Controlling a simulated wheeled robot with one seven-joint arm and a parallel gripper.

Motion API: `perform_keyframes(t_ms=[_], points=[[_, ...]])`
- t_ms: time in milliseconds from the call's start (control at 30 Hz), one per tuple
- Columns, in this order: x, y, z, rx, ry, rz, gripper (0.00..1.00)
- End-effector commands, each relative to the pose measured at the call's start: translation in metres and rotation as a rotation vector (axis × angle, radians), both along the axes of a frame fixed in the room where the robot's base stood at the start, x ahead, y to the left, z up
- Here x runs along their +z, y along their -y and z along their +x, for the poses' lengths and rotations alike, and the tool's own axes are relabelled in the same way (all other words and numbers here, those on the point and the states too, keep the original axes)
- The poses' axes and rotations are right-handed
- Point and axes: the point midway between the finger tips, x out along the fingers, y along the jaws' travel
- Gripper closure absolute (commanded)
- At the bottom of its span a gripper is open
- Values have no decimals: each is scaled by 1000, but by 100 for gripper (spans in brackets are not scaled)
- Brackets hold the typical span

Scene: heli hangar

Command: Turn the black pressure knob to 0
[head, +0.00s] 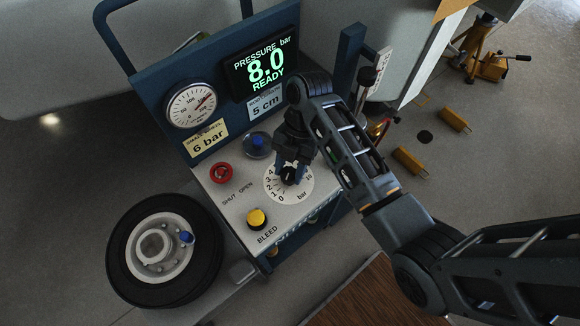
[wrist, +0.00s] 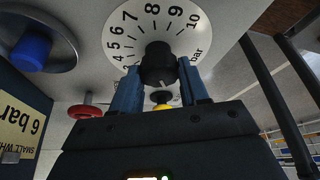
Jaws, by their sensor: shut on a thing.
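The black pressure knob (head: 289,178) sits on a round white dial (head: 271,187) numbered up to 10 and marked bar, on the cart's sloped grey panel. My gripper (head: 291,166) reaches down over it from above. In the wrist view the knob (wrist: 158,64) stands between my two blue fingers, which are shut on its sides. The fingers cover the low end of the scale there. I cannot tell which number the knob points to. The display (head: 264,66) above reads PRESSURE 8.0 bar, READY.
A red knob (head: 222,173) labelled shut and open, a blue knob (head: 258,141) and a yellow bleed button (head: 257,218) share the panel. A round gauge (head: 191,105) is behind. A wheel (head: 165,250) lies left; yellow chocks (head: 410,161) lie on the floor at right.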

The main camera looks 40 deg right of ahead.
Motion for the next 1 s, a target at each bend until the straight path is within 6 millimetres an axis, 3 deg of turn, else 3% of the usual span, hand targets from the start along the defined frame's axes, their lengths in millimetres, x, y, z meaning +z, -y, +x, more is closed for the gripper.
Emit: perform_keyframes(t_ms=[333,367,600,1000], points=[[-1,0,0,4,1,0,86],[-1,0,0,3,0,0,54],[0,0,0,3,0,0,31],[10,-8,9,5,2,1,31]])
